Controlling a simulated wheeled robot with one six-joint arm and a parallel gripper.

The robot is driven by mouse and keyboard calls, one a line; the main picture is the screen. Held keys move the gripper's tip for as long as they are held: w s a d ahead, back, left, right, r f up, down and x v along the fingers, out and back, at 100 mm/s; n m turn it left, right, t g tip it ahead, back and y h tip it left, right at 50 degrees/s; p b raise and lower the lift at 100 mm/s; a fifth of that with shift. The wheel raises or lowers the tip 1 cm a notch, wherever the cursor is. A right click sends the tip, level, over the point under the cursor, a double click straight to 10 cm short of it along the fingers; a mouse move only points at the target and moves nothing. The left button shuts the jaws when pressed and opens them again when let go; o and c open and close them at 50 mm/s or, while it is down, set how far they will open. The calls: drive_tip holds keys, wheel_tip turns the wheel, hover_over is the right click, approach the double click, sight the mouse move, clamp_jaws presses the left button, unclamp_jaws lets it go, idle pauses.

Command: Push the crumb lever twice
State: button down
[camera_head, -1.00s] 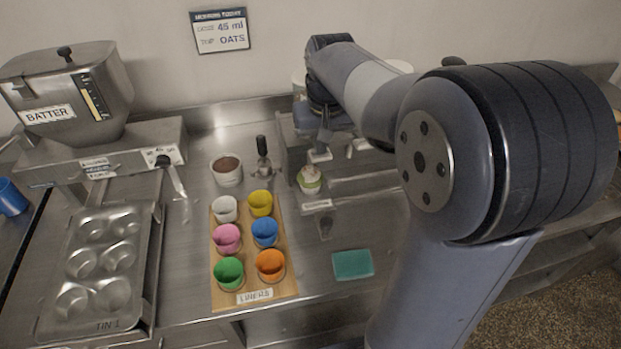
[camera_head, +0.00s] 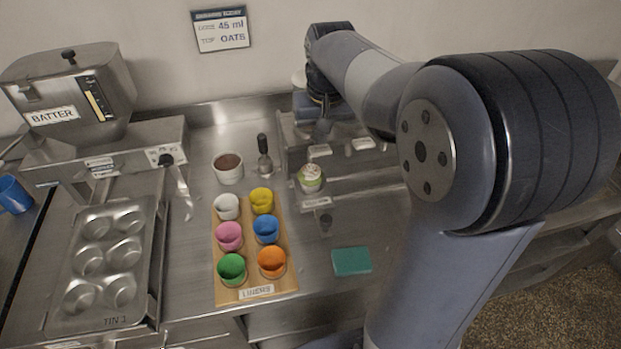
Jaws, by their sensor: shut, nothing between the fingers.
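I cannot make out the crumb lever; my arm and gripper cover much of the station's back. I cannot tell whether my fingertips touch anything there.
A board (camera_head: 256,280) holds several coloured liners. A brown-filled bowl (camera_head: 228,168), a dark-handled tool (camera_head: 263,155) and a teal sponge (camera_head: 351,261) are on the counter. The batter dispenser (camera_head: 75,95) and muffin tin (camera_head: 100,318) are at left.

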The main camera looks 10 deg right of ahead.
wheel_tip(320, 180, up, 5)
drive_tip(key=p, duration=0.4)
drive_tip(key=shift+f, duration=0.15)
drive_tip(key=shift+r, duration=0.65)
drive_tip(key=shift+f, duration=0.1)
